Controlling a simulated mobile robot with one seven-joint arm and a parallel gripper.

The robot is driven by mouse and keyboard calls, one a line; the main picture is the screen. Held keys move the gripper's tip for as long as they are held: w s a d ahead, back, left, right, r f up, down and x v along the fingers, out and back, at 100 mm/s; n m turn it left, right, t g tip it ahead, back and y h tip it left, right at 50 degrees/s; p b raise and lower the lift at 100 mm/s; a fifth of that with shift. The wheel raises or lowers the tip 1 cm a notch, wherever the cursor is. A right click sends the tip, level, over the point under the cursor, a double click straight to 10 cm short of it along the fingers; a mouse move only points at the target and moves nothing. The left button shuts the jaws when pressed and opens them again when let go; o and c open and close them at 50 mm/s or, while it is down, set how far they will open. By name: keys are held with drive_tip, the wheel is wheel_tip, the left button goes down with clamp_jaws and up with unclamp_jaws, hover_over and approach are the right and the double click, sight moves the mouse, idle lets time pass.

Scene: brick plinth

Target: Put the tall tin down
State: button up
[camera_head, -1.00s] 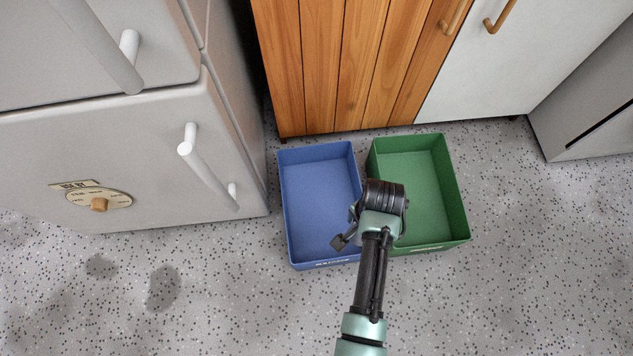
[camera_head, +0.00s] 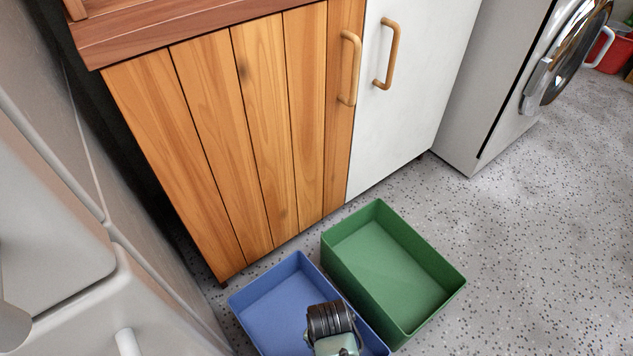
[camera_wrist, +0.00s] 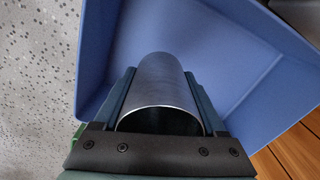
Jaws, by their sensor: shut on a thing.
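The tall tin (camera_wrist: 160,82) is a plain grey metal cylinder in the wrist view. My gripper (camera_wrist: 160,100) is shut on it, with one finger along each side. The tin points toward the inside of the blue bin (camera_wrist: 215,50); I cannot tell whether it touches the bin's floor. In the head view my gripper (camera_head: 328,312) is over the blue bin (camera_head: 277,290), near its right side. The tin is hidden there behind my wrist.
A green bin (camera_head: 385,265) stands right of the blue one and looks empty. A wooden cabinet (camera_head: 235,130) with a white door (camera_head: 405,90) stands behind. A washing machine (camera_head: 520,90) is at the right. Open speckled floor (camera_head: 530,230) lies to the right.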

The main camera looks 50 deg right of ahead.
wheel_tip(320, 180, down, 8)
drive_tip(key=b, duration=0.5)
drive_tip(key=shift+b, duration=0.4)
drive_tip(key=shift+f, duration=0.1)
drive_tip(key=shift+f, duration=0.15)
drive_tip(key=o, duration=1.3)
wheel_tip(320, 180, up, 12)
drive_tip(key=p, duration=0.9)
drive_tip(key=shift+r, duration=0.2)
